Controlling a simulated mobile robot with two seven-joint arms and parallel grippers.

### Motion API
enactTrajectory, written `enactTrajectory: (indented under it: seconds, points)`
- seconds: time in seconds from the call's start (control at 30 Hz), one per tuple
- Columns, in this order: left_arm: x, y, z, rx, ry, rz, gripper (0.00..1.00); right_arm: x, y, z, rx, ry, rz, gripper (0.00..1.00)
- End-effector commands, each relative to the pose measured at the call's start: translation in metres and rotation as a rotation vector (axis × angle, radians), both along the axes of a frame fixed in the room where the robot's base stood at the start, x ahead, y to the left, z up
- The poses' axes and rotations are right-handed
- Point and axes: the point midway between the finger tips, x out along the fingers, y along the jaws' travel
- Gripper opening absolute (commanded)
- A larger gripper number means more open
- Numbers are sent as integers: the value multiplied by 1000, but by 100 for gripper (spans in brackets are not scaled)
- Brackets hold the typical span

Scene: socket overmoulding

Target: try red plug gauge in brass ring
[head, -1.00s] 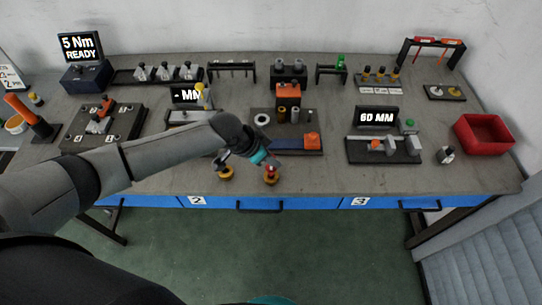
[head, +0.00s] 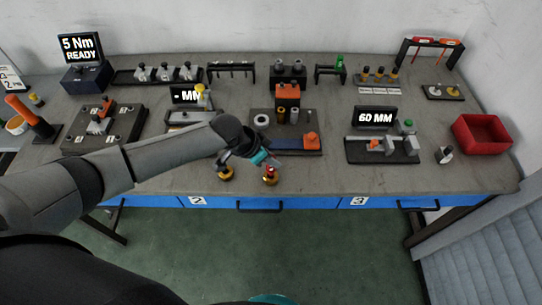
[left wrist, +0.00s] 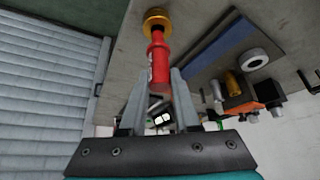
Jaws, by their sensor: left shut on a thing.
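My left gripper (head: 266,164) is shut on the red plug gauge (head: 271,169) near the front edge of the bench. In the left wrist view, the gauge (left wrist: 159,68) stands out between the two fingers (left wrist: 159,92). Its far end meets the brass ring (left wrist: 157,20). In the head view, the brass ring (head: 270,181) sits on the bench just below the gauge. I cannot tell how deep the gauge end is in the bore. A second brass-coloured piece (head: 226,174) with a dark top stands to its left.
Behind the gripper lies a blue strip with an orange block (head: 311,140). A pale ring (head: 261,120) and several small cylinders stand beyond it. A fixture with a 60 MM display (head: 375,117) and a red bin (head: 482,134) are at right.

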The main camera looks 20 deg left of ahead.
Motion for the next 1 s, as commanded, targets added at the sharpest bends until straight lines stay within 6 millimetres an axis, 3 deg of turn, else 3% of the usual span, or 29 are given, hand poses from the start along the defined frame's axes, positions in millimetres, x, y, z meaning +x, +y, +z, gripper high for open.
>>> enactTrajectory:
  seconds: [1.0]
  points:
    - [0, 0, 0, -1, 0, 1, 0, 0, 0, 6, 0, 0, 1, 50]
